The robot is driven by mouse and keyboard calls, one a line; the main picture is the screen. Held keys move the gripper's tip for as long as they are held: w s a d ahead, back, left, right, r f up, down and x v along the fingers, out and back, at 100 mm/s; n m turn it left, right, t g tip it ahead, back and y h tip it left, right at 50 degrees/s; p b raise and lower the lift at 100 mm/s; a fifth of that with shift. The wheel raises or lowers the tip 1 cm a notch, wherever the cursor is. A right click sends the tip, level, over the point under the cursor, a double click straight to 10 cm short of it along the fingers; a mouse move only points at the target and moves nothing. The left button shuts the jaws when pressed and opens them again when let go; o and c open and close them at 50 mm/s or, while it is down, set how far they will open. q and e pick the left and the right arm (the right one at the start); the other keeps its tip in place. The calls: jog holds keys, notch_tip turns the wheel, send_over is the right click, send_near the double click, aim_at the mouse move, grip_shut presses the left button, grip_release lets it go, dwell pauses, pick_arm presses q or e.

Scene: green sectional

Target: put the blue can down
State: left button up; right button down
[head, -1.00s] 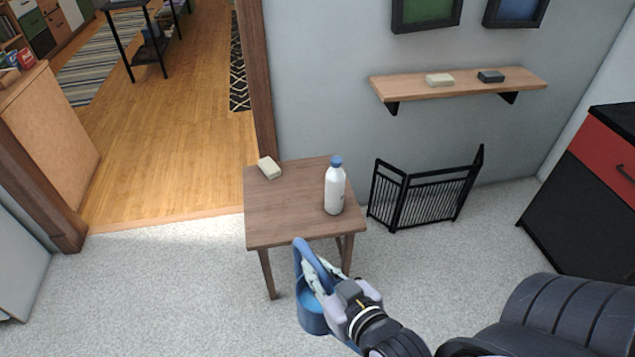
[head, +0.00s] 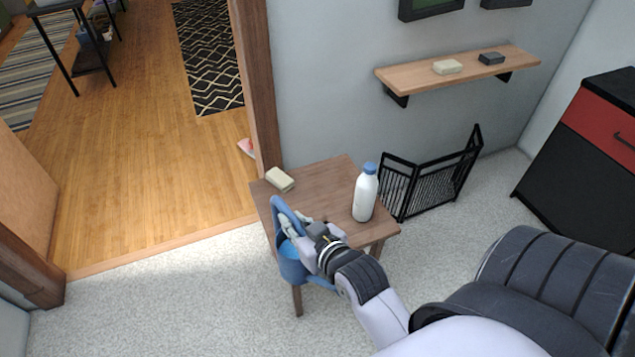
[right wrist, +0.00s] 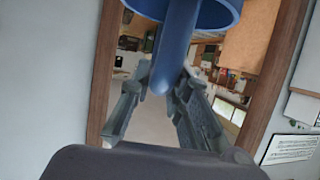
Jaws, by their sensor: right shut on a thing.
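The blue can (head: 291,268) is a watering can with a tall looped handle. In the head view it hangs upright at the near left edge of the small wooden table (head: 322,187), overlapping that edge and a leg. I cannot tell whether any of it is above the tabletop. My right gripper (head: 293,226) is shut on the can's handle. In the right wrist view the blue can (right wrist: 206,14) fills the top, with its handle between the fingers of my right gripper (right wrist: 165,88). My left gripper is not in view.
On the table stand a white bottle with a blue cap (head: 365,194) and a cream bar (head: 280,179); the middle between them is bare. A black folding screen (head: 435,178) stands behind. A wall shelf (head: 455,75) holds two small blocks. A doorway is at left.

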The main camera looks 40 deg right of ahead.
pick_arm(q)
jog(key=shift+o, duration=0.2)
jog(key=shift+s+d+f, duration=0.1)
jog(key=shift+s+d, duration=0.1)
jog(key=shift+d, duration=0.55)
pick_arm(e)
jog(key=w+d+r+m+h, duration=0.1)
jog(key=w+d+r, duration=0.2)
jog(key=w+d, duration=0.45)
jog(key=w+d+r+m+h, duration=0.1)
jog(key=w+d+r+h, duration=0.1)
jog(key=w+d, duration=0.55)
pick_arm(q)
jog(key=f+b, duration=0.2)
jog(key=b, duration=0.1)
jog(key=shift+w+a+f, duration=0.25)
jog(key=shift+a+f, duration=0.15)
pick_arm(e)
notch_tip(320, 180, down, 20)
jog(key=w, duration=0.2)
jog(key=shift+a+r, duration=0.2)
jog(key=shift+a, duration=0.2)
jog(key=c, duration=2)
grip_release()
jog(key=shift+s+f, duration=0.1)
jog(key=shift+f, duration=0.15)
jog(key=o, duration=0.5)
jog(key=shift+r, duration=0.15)
